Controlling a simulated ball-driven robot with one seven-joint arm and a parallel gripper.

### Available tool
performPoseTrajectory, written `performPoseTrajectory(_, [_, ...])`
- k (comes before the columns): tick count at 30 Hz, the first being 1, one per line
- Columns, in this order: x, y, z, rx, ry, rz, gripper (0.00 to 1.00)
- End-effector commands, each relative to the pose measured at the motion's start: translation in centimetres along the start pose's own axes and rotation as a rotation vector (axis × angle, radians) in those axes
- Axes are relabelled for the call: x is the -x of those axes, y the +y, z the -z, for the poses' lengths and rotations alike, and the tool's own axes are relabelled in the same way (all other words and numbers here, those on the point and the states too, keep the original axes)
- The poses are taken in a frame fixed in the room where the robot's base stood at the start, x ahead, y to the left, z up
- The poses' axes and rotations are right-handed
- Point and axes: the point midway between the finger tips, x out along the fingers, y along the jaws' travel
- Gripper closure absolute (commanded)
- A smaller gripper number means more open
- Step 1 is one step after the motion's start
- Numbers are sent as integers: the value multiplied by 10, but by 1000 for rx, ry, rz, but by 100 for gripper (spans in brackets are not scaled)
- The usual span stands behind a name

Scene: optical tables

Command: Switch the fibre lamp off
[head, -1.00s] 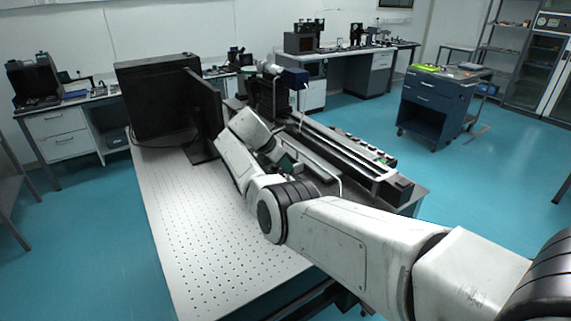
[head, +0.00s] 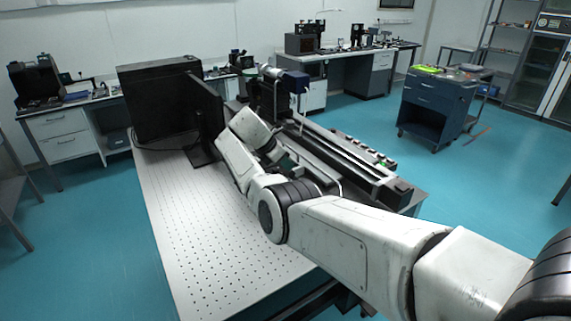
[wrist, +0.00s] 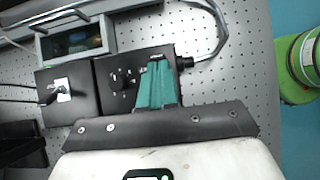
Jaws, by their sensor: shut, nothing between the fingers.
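In the wrist view a black box (wrist: 57,112) carries a toggle switch (wrist: 57,92) on a pale plate, with thin leads at its left. A second black box (wrist: 112,70) beside it has a dark knob (wrist: 122,82) with marks around it and a cable leaving at its right. I cannot tell for certain which box is the fibre lamp. My gripper (wrist: 157,62) has green fingers, shut and empty, over the right part of the knob box; contact cannot be told. In the head view my gripper (head: 287,163) is partly hidden by my arm.
The perforated table (head: 205,235) is clear in front. A black monitor (head: 205,115) stands left of my arm, and a long dark rail (head: 350,155) lies right of it. A metal-framed unit (wrist: 75,42) lies behind the boxes. A green round object (wrist: 297,75) is at the right.

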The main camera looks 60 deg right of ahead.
Motion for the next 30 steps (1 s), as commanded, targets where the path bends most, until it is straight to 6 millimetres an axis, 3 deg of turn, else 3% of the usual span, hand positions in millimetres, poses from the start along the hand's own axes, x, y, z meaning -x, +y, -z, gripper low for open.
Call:
performPoseTrajectory(5, [3, 0, 0, 0, 0, 0, 100])
performPoseTrajectory(11, [22, 0, 4, 2, -2, -1, 100])
performPoseTrajectory(15, [44, 1, 13, 2, -1, -2, 100])
performPoseTrajectory(24, [98, 1, -8, -2, 0, -3, 100])
performPoseTrajectory(30, [122, 1, -17, 0, 0, -1, 100])
